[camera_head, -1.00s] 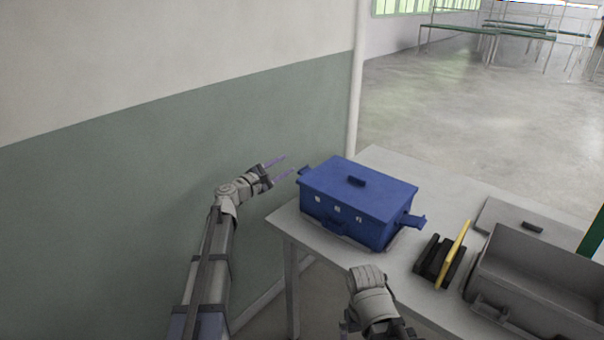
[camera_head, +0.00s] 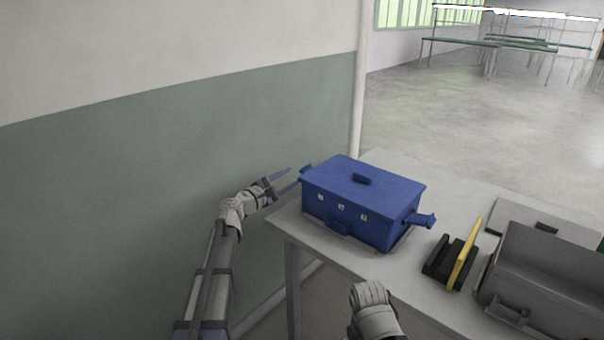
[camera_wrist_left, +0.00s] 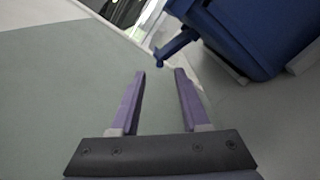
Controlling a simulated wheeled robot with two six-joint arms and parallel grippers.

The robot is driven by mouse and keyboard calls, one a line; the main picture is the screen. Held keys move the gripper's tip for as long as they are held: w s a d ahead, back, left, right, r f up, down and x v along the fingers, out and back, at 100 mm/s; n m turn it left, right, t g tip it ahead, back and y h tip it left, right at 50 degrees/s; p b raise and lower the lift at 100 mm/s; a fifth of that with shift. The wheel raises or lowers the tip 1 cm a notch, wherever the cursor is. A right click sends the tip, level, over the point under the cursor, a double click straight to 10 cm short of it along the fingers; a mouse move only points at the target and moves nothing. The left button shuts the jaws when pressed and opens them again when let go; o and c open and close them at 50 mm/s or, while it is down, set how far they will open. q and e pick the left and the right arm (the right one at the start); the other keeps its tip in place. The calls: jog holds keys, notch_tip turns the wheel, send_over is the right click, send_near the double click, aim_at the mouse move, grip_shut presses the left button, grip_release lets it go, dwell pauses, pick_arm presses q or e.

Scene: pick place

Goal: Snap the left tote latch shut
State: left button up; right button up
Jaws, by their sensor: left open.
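The blue tote (camera_head: 355,205) stands on the grey table with its lid down and a dark blue handle on top. A blue latch (camera_head: 306,169) sticks out at its left end; it also shows in the left wrist view (camera_wrist_left: 176,45), standing out from the tote wall beyond the fingertips. Another blue latch (camera_head: 420,220) sticks out at the right end. My left gripper (camera_head: 293,178) is open and empty beside the tote's left end, its fingers pointing at the left latch. In the left wrist view, the fingers (camera_wrist_left: 160,75) are apart with nothing between them. My right gripper's fingers are not visible.
A green and white wall (camera_head: 180,160) stands close to my left arm.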

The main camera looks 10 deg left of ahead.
aim_at(302, 171)
pick_arm(q)
jog(key=x, duration=0.7)
grip_shut()
dwell(0.5)
